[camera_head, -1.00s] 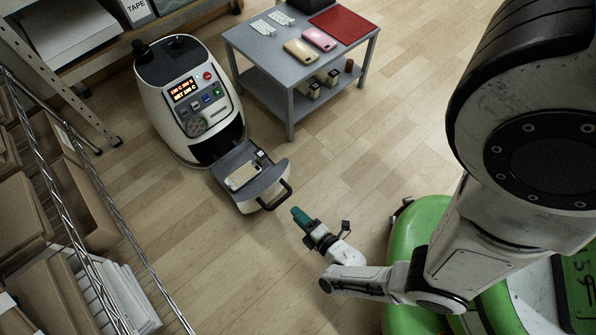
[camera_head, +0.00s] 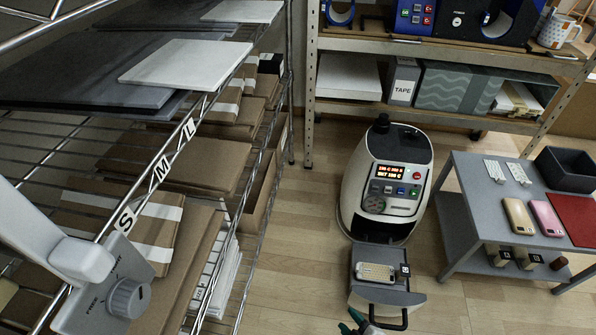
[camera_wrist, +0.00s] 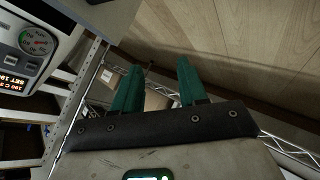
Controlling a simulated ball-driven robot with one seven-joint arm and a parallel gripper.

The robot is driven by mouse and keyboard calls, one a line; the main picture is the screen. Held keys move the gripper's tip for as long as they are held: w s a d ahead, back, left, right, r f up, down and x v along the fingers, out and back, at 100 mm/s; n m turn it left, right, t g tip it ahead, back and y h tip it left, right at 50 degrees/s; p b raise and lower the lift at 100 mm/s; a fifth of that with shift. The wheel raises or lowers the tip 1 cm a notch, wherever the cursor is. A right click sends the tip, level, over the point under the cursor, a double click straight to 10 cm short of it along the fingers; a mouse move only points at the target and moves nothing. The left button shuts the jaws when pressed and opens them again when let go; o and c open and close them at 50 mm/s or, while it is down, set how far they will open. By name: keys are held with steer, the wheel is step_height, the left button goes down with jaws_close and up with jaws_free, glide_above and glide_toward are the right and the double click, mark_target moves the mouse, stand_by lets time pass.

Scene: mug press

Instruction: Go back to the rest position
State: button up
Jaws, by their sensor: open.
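My gripper (camera_wrist: 158,85) shows in the wrist view with its two teal fingers apart and nothing between them. In the head view only the tips of my gripper (camera_head: 358,322) show at the bottom edge, just below the press drawer's handle. The white and black press (camera_head: 386,180) stands on the floor with its drawer (camera_head: 385,296) pulled out. A pale phone-case-shaped piece (camera_head: 375,273) lies on the drawer. The gripper looks apart from the drawer, though the gap is hard to judge. Part of the press front (camera_wrist: 30,45) shows at the wrist view's upper left.
A wire rack (camera_head: 200,150) with flat boxes and boards stands at left. Shelving (camera_head: 440,55) stands behind the press. A grey table (camera_head: 480,200) at right holds phone cases (camera_head: 520,215), a black bin (camera_head: 565,170) and a red mat (camera_head: 577,218). Floor (camera_head: 290,260) between rack and press is clear.

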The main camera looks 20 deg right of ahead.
steer(key=s+d+r+m+g, duration=0.1)
steer(key=s+r+m+g, duration=0.35)
steer(key=r, duration=0.55)
steer(key=s+d+r+m+g, duration=0.1)
steer(key=s+r+m+g, duration=0.4)
steer(key=r, duration=0.5)
step_height(320, 180, up, 33)
steer(key=p, duration=3.2)
steer(key=shift+s+d+n+p, duration=0.2)
steer(key=shift+s+n+p, duration=0.2)
steer(key=shift+s+n, duration=0.05)
steer(key=shift+s, duration=0.1)
